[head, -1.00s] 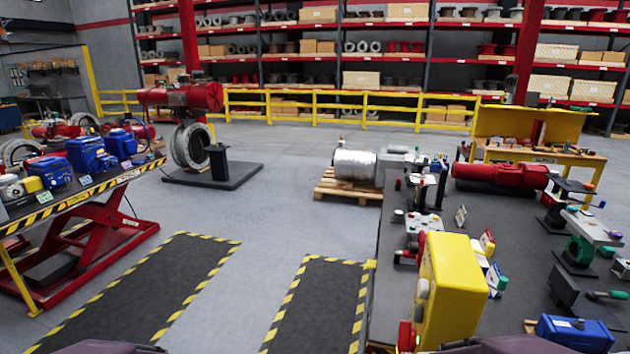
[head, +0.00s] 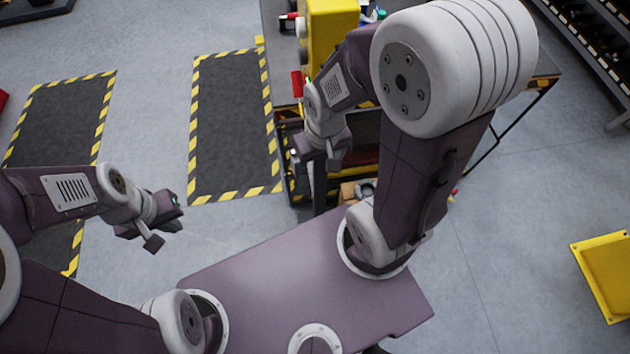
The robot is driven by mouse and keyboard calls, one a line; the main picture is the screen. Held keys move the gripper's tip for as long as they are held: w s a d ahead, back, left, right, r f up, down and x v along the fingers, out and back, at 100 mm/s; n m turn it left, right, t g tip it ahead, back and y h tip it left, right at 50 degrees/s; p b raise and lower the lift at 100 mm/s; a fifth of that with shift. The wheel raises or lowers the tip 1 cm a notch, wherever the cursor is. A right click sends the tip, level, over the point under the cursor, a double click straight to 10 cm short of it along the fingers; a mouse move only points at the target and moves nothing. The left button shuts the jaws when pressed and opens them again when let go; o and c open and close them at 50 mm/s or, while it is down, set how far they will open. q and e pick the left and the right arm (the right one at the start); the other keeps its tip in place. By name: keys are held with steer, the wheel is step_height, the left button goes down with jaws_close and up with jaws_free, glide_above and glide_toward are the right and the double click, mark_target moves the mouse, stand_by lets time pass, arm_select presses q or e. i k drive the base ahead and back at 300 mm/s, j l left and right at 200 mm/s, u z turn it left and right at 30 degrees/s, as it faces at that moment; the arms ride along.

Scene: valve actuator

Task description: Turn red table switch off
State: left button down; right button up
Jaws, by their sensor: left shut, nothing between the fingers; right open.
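A small red block (head: 297,84), which may be the red switch, sits at the near left corner of the dark work table in the head view. It stands just left of the foot of a yellow box (head: 330,42). I cannot tell its switch position. My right gripper (head: 320,163) is open and points down, near the table's front edge and on the near side of the red block, apart from it. My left gripper (head: 140,238) is shut and empty, over open floor to the left. My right arm hides much of the tabletop.
Striped floor mats (head: 232,125) lie left of the table. Below the table front is a shelf with small items, partly hidden. A yellow object (head: 603,275) stands on the floor at the right.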

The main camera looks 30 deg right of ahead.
mark_target(298, 81)
steer(key=z, duration=0.35)
steer(key=i+j+z, duration=0.1)
steer(key=z, duration=0.25)
steer(key=i+j+z, duration=0.1)
steer(key=z, duration=0.25)
steer(key=j+z, duration=0.25)
steer(key=j, duration=1.2)
steer(key=i, duration=0.05)
